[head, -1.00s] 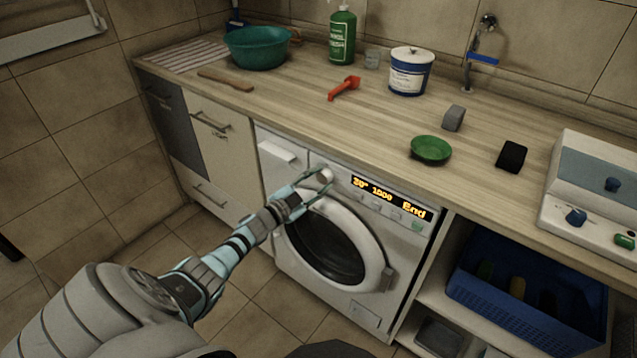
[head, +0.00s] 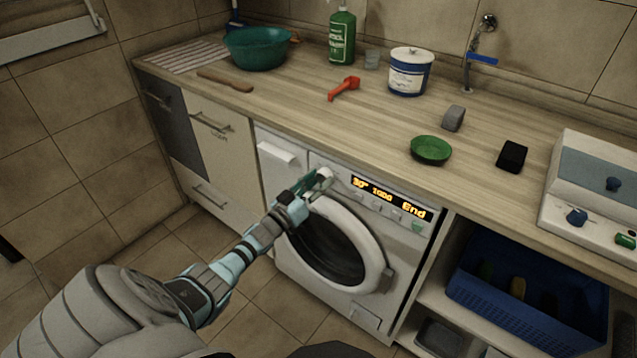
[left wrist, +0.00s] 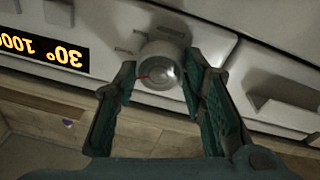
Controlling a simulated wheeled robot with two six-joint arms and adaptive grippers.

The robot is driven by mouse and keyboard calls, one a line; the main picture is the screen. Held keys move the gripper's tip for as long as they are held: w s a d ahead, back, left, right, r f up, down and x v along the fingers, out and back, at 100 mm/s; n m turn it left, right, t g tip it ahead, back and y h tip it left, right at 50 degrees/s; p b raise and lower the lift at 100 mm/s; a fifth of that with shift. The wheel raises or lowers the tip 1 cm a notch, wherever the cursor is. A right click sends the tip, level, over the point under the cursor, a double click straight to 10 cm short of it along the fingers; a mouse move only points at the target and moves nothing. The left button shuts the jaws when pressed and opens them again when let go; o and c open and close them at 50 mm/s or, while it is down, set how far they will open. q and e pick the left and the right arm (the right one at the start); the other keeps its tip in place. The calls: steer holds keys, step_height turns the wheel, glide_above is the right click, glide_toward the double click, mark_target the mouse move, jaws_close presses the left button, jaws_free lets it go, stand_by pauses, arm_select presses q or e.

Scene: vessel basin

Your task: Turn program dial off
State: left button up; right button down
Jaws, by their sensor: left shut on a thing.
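The washing machine (head: 330,243) stands under the counter, with its round door closed. Its lit display (head: 389,196) reads 30°, 1000 and End. The program dial (head: 324,176) is a pale round knob left of the display. In the left wrist view the dial (left wrist: 160,68) shows a red mark on its face. My left gripper (head: 312,183) is at the dial, with its two fingers on either side of it. The left wrist view shows the gripper (left wrist: 162,85) shut on the dial. My right gripper does not show.
The detergent drawer (head: 280,153) is left of the dial. On the counter (head: 300,120) above are a green dish (head: 431,150), a red tool (head: 344,88), a white-blue tub (head: 410,72) and a teal basin (head: 258,48). A blue crate (head: 530,285) sits on the shelf at right.

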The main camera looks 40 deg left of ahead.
arm_select(q)
steer(key=n+y, duration=0.1)
steer(key=n, duration=0.6)
steer(key=shift+r+p, duration=0.1)
steer(key=shift+p, duration=0.2)
steer(key=n+y, duration=0.1)
steer(key=n, duration=0.5)
steer(key=shift+d+n, duration=0.1)
steer(key=shift+n, duration=0.3)
steer(key=o, duration=1.2)
steer(key=shift+c, duration=0.2)
steer(key=s+d+f, duration=0.1)
steer(key=s, duration=1)
steer(key=shift+s, duration=0.4)
steer(key=shift+d, duration=0.1)
